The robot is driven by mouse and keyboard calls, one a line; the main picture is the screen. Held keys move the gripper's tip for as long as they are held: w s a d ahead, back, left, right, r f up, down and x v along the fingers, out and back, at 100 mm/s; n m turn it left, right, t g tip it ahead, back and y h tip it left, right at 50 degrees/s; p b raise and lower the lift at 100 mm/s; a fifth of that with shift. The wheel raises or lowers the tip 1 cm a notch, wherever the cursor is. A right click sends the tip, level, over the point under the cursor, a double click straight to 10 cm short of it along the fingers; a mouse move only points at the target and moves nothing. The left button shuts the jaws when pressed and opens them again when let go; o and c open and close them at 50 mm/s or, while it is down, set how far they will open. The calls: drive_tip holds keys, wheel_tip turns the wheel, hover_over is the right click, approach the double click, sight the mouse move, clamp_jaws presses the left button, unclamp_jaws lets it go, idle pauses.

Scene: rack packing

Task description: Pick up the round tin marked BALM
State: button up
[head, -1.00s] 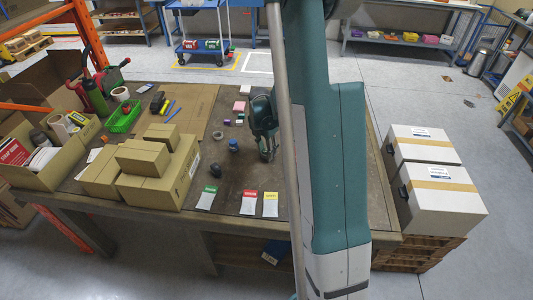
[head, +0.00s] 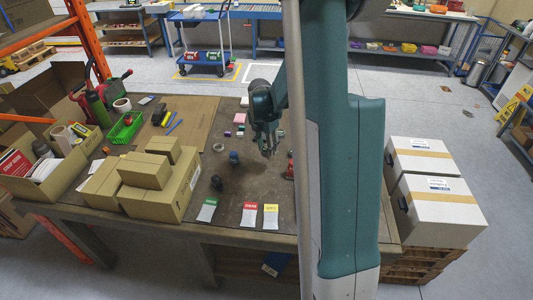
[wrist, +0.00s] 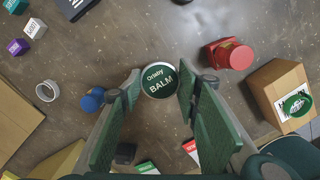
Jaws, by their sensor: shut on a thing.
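The round tin marked BALM (wrist: 159,81) has a dark green lid with white lettering and a pale rim, seen from above in the wrist view. It sits between the tips of my gripper (wrist: 156,84), whose two green pads are closed on its sides. In the head view my gripper (head: 268,150) hangs over the dark mat, right of the middle of the table. I cannot make out the tin there, so its height over the mat is hard to tell.
A red item (wrist: 229,54) stands close to the right of the tin, and a blue round item (wrist: 92,99) to the left. A white ring (wrist: 47,91) lies further left. Cardboard boxes (head: 152,170) stand left of the mat. Coloured cards (head: 249,215) lie along the front.

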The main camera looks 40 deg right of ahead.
drive_tip(key=shift+r, duration=0.55)
